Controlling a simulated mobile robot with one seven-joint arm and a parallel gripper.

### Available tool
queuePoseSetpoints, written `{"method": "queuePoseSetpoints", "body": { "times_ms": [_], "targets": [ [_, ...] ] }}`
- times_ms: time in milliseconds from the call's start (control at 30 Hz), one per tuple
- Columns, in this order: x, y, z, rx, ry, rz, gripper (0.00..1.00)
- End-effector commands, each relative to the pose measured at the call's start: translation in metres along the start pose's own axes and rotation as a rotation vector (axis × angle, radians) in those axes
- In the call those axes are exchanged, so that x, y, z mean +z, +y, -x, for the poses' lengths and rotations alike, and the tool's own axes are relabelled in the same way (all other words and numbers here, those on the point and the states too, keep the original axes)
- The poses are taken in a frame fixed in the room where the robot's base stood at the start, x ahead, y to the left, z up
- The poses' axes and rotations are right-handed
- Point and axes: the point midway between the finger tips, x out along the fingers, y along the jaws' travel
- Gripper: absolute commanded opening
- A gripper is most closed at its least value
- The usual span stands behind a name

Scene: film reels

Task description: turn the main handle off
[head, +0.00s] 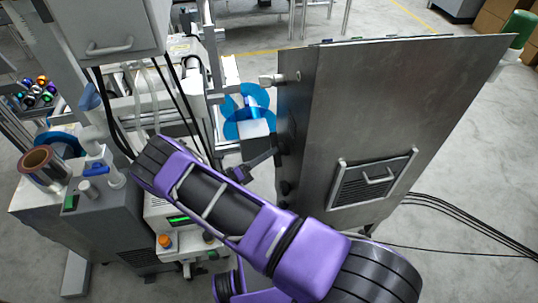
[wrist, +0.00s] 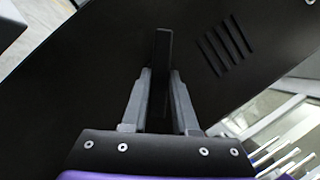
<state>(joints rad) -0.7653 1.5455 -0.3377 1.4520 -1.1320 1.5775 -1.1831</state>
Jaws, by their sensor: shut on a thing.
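The main handle (wrist: 162,48) is a dark upright bar on a black panel (wrist: 90,65), seen in the wrist view. My gripper (wrist: 161,85) is shut on it, with one grey finger on each side. The bar's lower part is between the fingers and its upper end sticks out beyond them. In the head view my gripper (head: 264,158) reaches the narrow left side of the grey metal cabinet (head: 400,95). The handle cannot be made out clearly there.
Slanted vent slots (wrist: 225,45) lie right of the handle. A blue reel (head: 247,105) stands behind my gripper. A machine with a green display (head: 178,219) and orange knob (head: 165,241) is below my arm. Black cables (head: 460,215) cross the floor at right.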

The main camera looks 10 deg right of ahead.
Motion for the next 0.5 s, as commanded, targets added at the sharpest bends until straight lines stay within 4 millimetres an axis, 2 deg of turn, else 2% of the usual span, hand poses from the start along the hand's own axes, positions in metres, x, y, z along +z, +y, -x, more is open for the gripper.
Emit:
{"method": "queuePoseSetpoints", "body": {
  "times_ms": [500],
  "targets": [
    [0.0013,0.0049,0.0001,-0.186,-0.001,-0.451,0.0]
  ]
}}
